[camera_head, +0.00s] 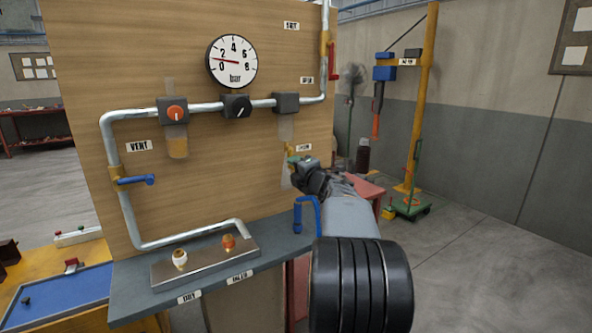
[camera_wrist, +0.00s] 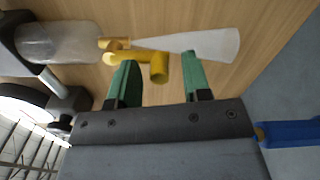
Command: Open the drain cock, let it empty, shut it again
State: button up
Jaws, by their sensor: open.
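The brass-yellow drain cock (camera_head: 289,149) sits under the clear bowl (camera_head: 286,129) at the right of the wooden panel. In the wrist view, the cock (camera_wrist: 116,57) joins the end of the bowl (camera_wrist: 60,42), and its stubby yellow handle (camera_wrist: 159,67) sticks out toward me. A pale, see-through cone (camera_wrist: 205,44), seemingly a spray, widens away from the cock; it also shows below the cock in the head view (camera_head: 286,176). My gripper (camera_wrist: 160,58) is open, its green fingers on either side of the handle, which is nearer the left finger; contact is unclear.
The gauge (camera_head: 232,61) needle points between 0 and 2. A blue-levered vent valve (camera_head: 135,180) is at left, and a red lever (camera_head: 332,62) is at upper right. A blue hooked piece (camera_head: 307,213) stands on the bench just below my arm. Open floor lies at right.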

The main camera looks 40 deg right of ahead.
jog(key=s+a, duration=0.2)
jog(key=s, duration=1.1)
jog(key=shift+s, duration=0.35)
